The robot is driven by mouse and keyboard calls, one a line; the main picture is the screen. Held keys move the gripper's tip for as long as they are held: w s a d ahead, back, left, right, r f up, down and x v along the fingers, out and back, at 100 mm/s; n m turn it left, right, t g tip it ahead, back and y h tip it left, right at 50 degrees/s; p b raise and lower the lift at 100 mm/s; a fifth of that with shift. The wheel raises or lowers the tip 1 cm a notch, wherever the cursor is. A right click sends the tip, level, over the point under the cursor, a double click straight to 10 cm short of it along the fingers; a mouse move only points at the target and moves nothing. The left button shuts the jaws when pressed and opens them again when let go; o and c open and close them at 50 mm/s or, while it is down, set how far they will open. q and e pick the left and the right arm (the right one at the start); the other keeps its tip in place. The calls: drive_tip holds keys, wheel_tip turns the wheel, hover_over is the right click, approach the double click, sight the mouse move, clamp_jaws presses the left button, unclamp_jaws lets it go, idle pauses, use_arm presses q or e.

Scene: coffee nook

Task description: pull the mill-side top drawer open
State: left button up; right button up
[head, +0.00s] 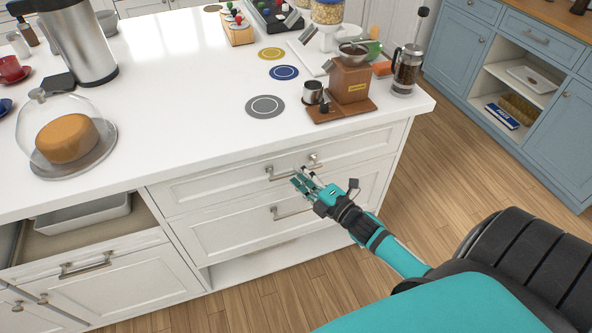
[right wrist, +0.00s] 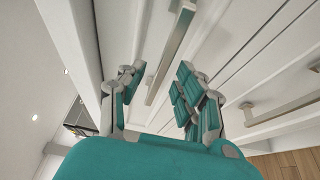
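The mill-side top drawer (head: 220,188) is a white front under the worktop, below the wooden coffee mill (head: 350,82), and it looks shut. Its metal bar handle (head: 283,175) is partly hidden by my right gripper (head: 302,180). In the right wrist view, the teal fingers of my right gripper (right wrist: 158,82) are apart, with a handle bar (right wrist: 170,55) running in the gap between them. I cannot tell whether they touch it. My left gripper is out of view.
A lower drawer handle (head: 292,213) sits just below my right gripper. A French press (head: 406,70) stands near the worktop's right corner. Wooden floor (head: 440,175) is clear to the right.

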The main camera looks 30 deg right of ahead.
drive_tip(key=shift+w+a, duration=0.2)
drive_tip(key=shift+w, duration=0.95)
clamp_jaws()
